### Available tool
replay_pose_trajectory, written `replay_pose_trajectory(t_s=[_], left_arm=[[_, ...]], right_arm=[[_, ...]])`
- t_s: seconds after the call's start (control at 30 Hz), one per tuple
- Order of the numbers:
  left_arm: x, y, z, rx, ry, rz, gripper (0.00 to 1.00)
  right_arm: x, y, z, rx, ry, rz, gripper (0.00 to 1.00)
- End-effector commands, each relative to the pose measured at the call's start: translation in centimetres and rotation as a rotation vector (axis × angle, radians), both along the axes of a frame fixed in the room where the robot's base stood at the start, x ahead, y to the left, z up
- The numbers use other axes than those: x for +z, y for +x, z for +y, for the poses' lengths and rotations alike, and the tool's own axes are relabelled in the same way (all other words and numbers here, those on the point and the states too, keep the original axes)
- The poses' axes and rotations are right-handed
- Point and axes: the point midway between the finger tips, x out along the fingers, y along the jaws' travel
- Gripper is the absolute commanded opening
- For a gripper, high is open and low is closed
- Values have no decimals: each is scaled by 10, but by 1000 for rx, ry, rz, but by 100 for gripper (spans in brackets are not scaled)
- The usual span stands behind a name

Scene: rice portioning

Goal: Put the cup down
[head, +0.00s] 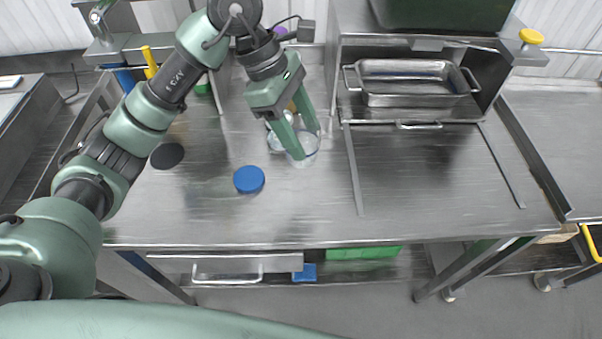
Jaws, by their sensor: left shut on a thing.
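My left gripper (305,145) reaches down over the middle of the steel table, its green fingers pointing toward the table's front. It is shut on a clear cup (306,152), with one finger in front of the cup and the other at its far right side. The cup looks upright; whether its base touches the table I cannot tell. Another clear round item (274,142) shows just left of the cup, partly hidden by the gripper. My right gripper is not in view.
A blue round lid (249,179) lies left of the cup, and a dark disc (167,156) farther left. A steel pan (414,82) sits under a raised shelf at the back right. The steel table (270,220) is clear in front of the cup.

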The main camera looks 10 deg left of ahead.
Motion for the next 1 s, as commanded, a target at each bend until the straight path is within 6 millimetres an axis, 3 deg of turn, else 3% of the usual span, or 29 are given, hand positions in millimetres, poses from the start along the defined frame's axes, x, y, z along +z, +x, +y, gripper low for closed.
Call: replay_pose_trajectory(t_s=[0.2, 0.33, 0.83, 1.0], left_arm=[[-57, -2, 0, -1, 1, 7, 19], [-84, -1, 0, -2, 0, 5, 19], [-137, 0, 0, -1, -2, 2, 19], [-139, 1, 0, -3, -1, -2, 19]], right_arm=[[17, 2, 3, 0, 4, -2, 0], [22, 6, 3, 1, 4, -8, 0], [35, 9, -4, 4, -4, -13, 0], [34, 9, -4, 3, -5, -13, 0]])
